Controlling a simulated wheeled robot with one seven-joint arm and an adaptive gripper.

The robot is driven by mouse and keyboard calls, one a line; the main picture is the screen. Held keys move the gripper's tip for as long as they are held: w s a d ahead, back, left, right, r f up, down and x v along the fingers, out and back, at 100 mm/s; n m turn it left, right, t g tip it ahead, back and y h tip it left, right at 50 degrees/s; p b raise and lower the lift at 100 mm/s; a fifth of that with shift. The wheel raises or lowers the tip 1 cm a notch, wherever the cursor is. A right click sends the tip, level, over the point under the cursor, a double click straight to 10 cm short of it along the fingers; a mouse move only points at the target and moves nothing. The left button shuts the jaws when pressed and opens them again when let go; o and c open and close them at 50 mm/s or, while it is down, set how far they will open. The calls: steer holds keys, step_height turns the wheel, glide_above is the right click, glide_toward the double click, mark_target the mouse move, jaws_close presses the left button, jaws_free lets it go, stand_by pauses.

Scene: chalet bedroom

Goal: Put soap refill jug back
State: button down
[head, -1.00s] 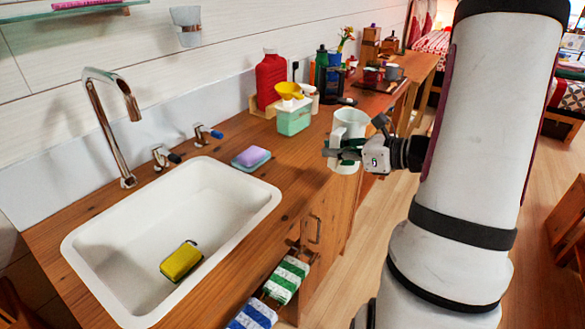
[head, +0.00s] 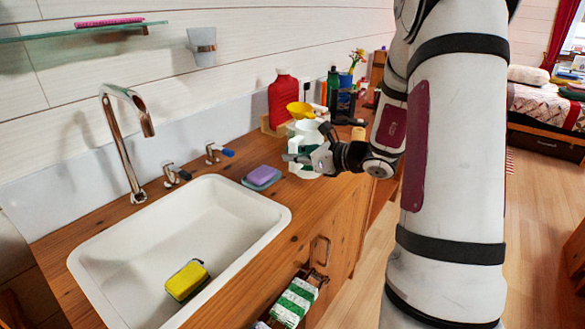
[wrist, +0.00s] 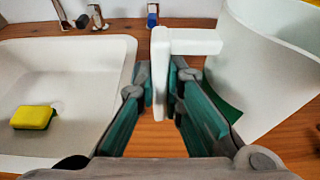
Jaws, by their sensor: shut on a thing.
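A white jug (head: 308,131) is held at the counter, right of the sink. My gripper (head: 303,158) is shut on its handle and partly hides it in the head view. In the wrist view the jug (wrist: 262,65) is large at the right, and its handle (wrist: 160,80) sits between the two fingers of my gripper (wrist: 162,95). I cannot tell whether the jug's base touches the counter.
A yellow funnel (head: 299,109) and dark bottles (head: 333,88) stand behind the jug. A purple and teal sponge (head: 261,176) lies beside the sink (head: 240,238), and a yellow sponge (head: 187,280) lies in it.

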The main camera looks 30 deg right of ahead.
mark_target(297, 168)
steer(key=shift+w+f, duration=0.15)
steer(key=shift+f, duration=1.6)
steer(key=shift+f+b, duration=0.15)
steer(key=shift+b, duration=0.25)
steer(key=c, duration=1.7)
jaws_free()
